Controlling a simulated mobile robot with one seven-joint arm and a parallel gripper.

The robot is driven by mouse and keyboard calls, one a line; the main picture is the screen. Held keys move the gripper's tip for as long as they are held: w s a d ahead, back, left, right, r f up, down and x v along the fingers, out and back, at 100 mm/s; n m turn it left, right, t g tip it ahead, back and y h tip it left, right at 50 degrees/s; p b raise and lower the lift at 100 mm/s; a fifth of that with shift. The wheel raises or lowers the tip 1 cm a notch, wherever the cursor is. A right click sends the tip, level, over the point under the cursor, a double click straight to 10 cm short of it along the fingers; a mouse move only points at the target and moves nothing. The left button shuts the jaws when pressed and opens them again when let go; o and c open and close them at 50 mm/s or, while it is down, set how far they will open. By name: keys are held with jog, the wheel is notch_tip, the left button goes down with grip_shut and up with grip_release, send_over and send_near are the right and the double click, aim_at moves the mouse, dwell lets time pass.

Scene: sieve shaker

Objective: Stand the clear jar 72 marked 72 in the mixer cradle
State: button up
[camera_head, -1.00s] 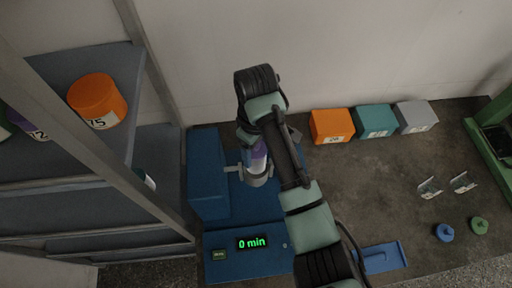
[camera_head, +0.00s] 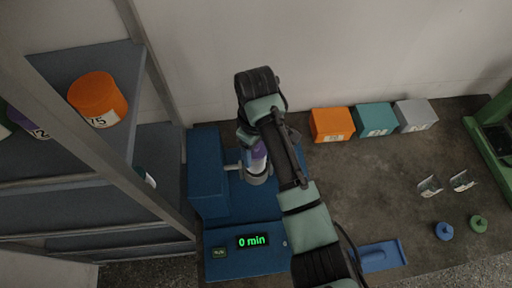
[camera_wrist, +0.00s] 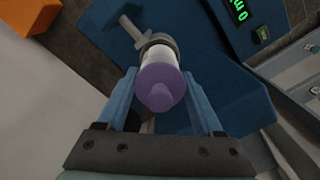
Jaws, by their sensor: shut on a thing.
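A clear, whitish jar with a purple lid stands between the fingers of my gripper (camera_wrist: 162,76) in the wrist view, the jar body (camera_wrist: 159,57) showing beyond the lid (camera_wrist: 163,90). My gripper is shut on it. The jar (camera_head: 257,163) also shows in the head view, partly hidden by my arm. Its lower end is at the grey ring of the mixer cradle (camera_head: 258,179), which seems to surround it; the cradle (camera_wrist: 150,40) also shows in the wrist view. No mark on this jar is readable, and I cannot tell whether it is fully seated.
The blue mixer (camera_head: 207,172) has a display (camera_head: 252,241) reading 0 min. The left shelf holds an orange jar marked 75 (camera_head: 97,95) and a purple container partly hidden by the post. Orange, teal and grey boxes (camera_head: 331,124) stand along the wall.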

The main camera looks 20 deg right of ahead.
jog(key=shift+f+b, duration=0.95)
jog(key=shift+f, duration=1.35)
dwell(1.0)
jog(key=o, duration=1.5)
jog(key=shift+r, duration=0.1)
notch_tip(320, 180, up, 13)
jog(key=p, duration=0.4)
